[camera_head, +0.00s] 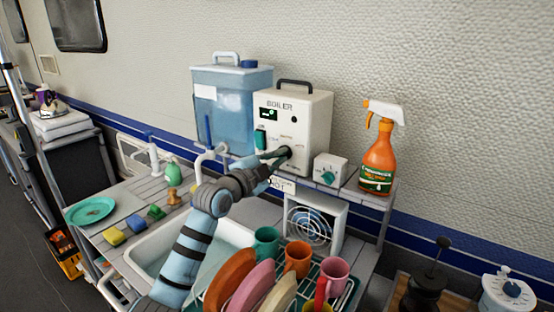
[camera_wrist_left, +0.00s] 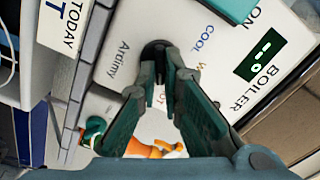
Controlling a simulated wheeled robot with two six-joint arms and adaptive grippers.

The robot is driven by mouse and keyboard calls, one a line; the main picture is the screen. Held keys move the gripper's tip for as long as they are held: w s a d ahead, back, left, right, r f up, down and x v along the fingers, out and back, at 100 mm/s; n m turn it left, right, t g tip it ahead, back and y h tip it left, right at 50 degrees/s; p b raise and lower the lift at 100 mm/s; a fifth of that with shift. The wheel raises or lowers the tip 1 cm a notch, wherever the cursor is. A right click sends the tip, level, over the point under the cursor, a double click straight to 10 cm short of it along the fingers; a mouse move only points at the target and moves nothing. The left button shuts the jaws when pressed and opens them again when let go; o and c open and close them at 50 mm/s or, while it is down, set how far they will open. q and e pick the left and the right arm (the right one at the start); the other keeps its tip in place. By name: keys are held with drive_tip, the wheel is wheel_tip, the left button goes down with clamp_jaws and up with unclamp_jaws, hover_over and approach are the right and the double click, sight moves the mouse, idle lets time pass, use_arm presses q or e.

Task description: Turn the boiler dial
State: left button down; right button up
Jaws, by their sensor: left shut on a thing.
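The white boiler (camera_head: 312,120) with a black top handle stands on the shelf by the wall, its front lettered BOILER. It also fills much of the left wrist view (camera_wrist_left: 118,65), turned on its side. The dark dial (camera_wrist_left: 154,48) sits low on its front, with COOL and other lettering around it. My left gripper (camera_head: 281,154) reaches the boiler front from the left. In the left wrist view, its fingertips (camera_wrist_left: 163,62) are on either side of the dial, shut on it. The fingers hide part of the dial and lettering. My right gripper is not in view.
A blue water tank (camera_head: 232,105) stands left of the boiler. A small white box with a teal knob (camera_head: 328,176) and an orange spray bottle (camera_head: 379,160) stand to its right. Below are the sink (camera_head: 150,256) and a rack of plates and mugs (camera_head: 335,270).

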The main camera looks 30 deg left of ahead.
use_arm(q)
drive_tip(key=shift+f, duration=0.25)
drive_tip(key=c, duration=1.7)
unclamp_jaws()
drive_tip(key=shift+r, duration=0.1)
drive_tip(key=s, duration=0.4)
drive_tip(key=s+a, duration=0.1)
drive_tip(key=s, duration=0.7)
drive_tip(key=shift+a, duration=0.35)
drive_tip(key=shift+w, duration=0.15)
